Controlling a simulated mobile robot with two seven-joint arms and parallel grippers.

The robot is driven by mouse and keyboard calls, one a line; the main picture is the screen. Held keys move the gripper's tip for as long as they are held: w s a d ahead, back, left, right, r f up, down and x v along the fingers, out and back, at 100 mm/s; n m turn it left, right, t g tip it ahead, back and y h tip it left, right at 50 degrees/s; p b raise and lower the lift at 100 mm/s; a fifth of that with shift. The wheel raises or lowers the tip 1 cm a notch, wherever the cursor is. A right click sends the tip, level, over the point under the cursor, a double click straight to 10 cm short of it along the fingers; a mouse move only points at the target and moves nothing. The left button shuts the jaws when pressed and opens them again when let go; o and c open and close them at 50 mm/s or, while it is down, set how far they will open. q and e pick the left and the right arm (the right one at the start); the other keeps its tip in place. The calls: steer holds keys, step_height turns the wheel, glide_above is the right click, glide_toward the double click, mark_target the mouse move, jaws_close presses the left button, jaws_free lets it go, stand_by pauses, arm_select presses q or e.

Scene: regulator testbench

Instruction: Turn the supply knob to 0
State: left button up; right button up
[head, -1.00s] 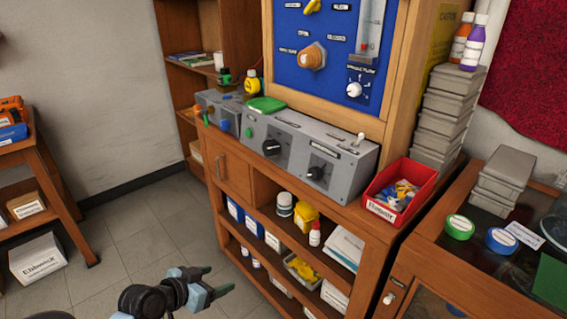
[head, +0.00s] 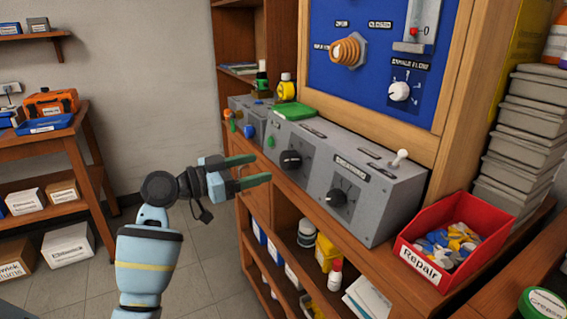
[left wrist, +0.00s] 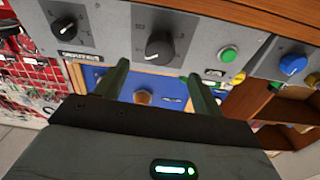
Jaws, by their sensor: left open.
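A grey console (head: 375,215) on the wooden cabinet carries two black knobs. The left black knob (head: 291,160) also shows in the left wrist view (left wrist: 160,47). The right black knob (head: 336,198), below a label, also shows in the left wrist view (left wrist: 68,27). The labels are too blurred to tell which is the supply knob. My left gripper (head: 262,168) is open and empty, in front of the left black knob and apart from it. In the left wrist view its fingers (left wrist: 157,76) point towards that knob, one to each side. My right gripper is out of view.
A blue panel (head: 325,70) with a white knob (head: 399,91) and an orange knob (head: 348,50) rises behind the console. A red bin (head: 400,240) stands at its right. A green button (left wrist: 228,55) and a blue knob (left wrist: 292,64) are nearby. Open floor lies left of the cabinet.

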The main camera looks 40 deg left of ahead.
mark_target(284, 161)
arm_select(q)
steer(key=x, duration=0.6)
steer(key=shift+d, duration=0.1)
steer(key=shift+w+d+f, duration=0.1)
steer(key=shift+w+d, duration=0.15)
steer(key=shift+w, duration=0.45)
steer(key=shift+c, duration=0.2)
